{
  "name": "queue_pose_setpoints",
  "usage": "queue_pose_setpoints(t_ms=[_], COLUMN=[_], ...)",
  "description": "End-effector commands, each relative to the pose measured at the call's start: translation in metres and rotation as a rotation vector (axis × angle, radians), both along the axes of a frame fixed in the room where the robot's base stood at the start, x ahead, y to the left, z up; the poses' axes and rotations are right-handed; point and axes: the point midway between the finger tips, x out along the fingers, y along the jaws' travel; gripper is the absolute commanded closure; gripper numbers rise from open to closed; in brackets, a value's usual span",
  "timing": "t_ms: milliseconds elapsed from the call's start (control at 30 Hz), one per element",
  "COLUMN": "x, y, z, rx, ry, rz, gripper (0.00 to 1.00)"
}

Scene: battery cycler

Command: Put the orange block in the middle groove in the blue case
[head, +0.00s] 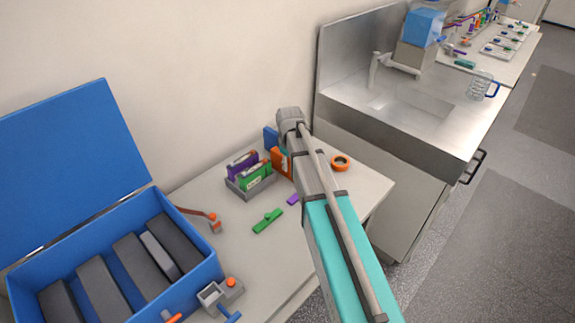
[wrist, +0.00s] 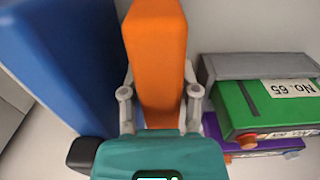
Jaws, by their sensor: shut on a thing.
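The orange block (wrist: 157,55) stands upright between the two fingers of my gripper (wrist: 160,95) in the wrist view. The fingers are shut on its sides. In the head view the orange block (head: 280,161) shows only in part at the back of the table, beside my arm, which hides most of the gripper. The blue case (head: 206,278) is open at the left, far from my gripper. Several thick dark grey bars stand inside it with grooves between them, and a smaller, lighter grey piece sits among the right-hand bars.
A blue block (wrist: 62,60) stands just left of the orange block. A grey holder (head: 248,190) with purple and green blocks is close on the other side. A green piece (head: 267,221), an orange tape roll (head: 341,162) and a hinged tool (head: 203,216) lie on the table (head: 262,270).

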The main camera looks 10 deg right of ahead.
Motion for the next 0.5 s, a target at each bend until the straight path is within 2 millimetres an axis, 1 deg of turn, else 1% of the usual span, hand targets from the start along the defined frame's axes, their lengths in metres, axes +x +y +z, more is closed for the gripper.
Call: queue_pose_setpoints(t_ms=[267, 500], x=[0.000, 0.000], y=[0.000, 0.000], z=[0.011, 0.032], rx=[0.000, 0.000], ry=[0.000, 0.000], rz=[0.000, 0.000], gripper=[0.88, 0.88])
